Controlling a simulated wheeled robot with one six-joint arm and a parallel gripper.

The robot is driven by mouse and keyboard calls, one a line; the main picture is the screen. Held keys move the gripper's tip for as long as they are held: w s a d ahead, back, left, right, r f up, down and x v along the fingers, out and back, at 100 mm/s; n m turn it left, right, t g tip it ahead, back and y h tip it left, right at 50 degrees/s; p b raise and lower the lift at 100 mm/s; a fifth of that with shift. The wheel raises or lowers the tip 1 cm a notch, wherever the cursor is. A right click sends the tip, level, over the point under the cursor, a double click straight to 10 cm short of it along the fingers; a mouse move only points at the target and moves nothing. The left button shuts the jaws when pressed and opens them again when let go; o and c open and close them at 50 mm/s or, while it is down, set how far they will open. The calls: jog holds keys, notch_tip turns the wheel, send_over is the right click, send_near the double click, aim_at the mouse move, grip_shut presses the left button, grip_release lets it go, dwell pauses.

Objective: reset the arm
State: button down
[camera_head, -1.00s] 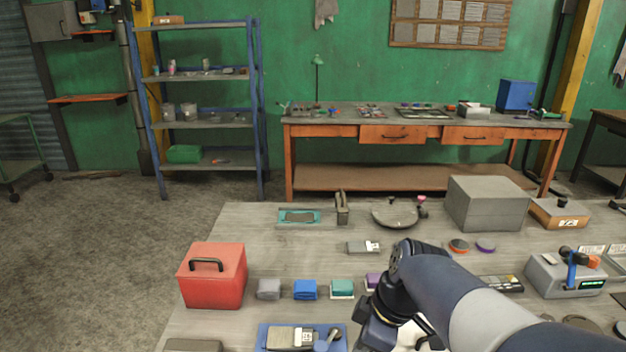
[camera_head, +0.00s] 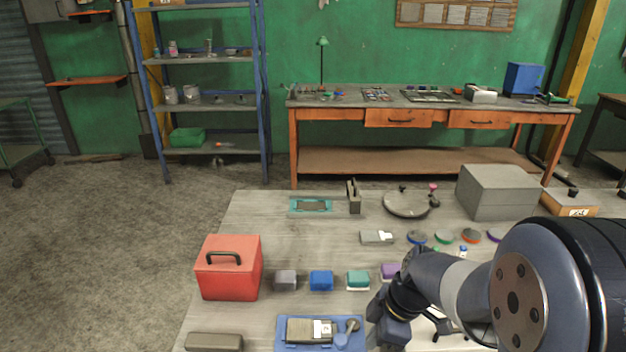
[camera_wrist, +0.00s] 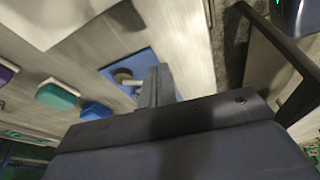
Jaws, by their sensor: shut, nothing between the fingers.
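My arm reaches in from the right of the head view, with its large dark joint close to the camera. My gripper shows in the wrist view (camera_wrist: 158,85) with its fingers together and nothing between them. In the head view its fingertips are hidden or too unclear to make out near the bottom centre. In the wrist view the gripper is over the table, and a blue tray (camera_wrist: 112,72) lies beyond the fingers.
The grey table (camera_head: 320,225) holds a red box (camera_head: 229,272), blue block (camera_head: 321,281), teal block (camera_head: 357,280), purple block (camera_head: 389,271), blue tray (camera_head: 283,333) with tools, round dish (camera_head: 405,205) and large grey box (camera_head: 497,194). Floor at left is clear.

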jog(key=shift+d+r+n, duration=0.1)
jog(key=shift+d+n, duration=0.3)
jog(key=shift+w+d+n+g+p, duration=0.5)
jog(key=shift+d+n+p, duration=0.05)
jog(key=shift+n+p, duration=0.55)
jog(key=w+d+n+p, duration=0.1)
jog(key=n, duration=0.1)
jog(key=w+d+n+g+p, duration=0.1)
jog(key=n+p, duration=0.1)
jog(key=shift+w, duration=0.1)
jog(key=d, duration=0.1)
jog(key=w+d+b, duration=0.1)
jog(key=d, duration=0.1)
jog(key=shift+w+d, duration=0.1)
jog(key=shift+w, duration=0.15)
jog(key=shift+b+v, duration=0.4)
jog(key=shift+v, duration=2.6)
jog(key=shift+r, duration=0.1)
